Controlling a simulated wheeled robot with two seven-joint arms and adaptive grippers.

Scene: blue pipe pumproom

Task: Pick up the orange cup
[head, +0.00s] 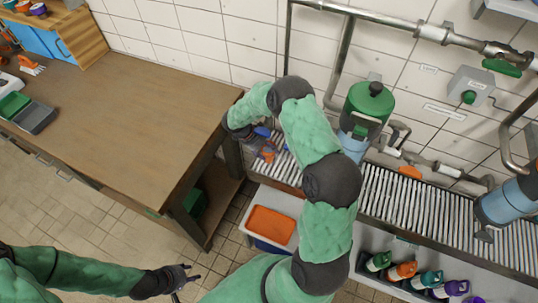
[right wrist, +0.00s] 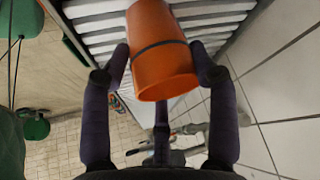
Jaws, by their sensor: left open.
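In the right wrist view the orange cup (right wrist: 160,58), with a dark band around it, is tilted between the fingers of my right gripper (right wrist: 160,62). A dark finger lies close on each side of it, and a third finger is below its near end. Whether the fingers press on the cup is unclear. In the head view my right arm bends over the grating and its gripper (head: 262,146) is small and partly hidden. The cup is hard to make out there. My left gripper (head: 183,282) is open and empty at the bottom, away from the cup.
A wooden table (head: 120,105) fills the left, mostly clear. A slatted grating (head: 425,210) runs along the tiled wall under pipes and a green-topped device (head: 368,110). An orange tray (head: 270,225) is below my right arm. Several coloured bottles (head: 404,270) stand at lower right.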

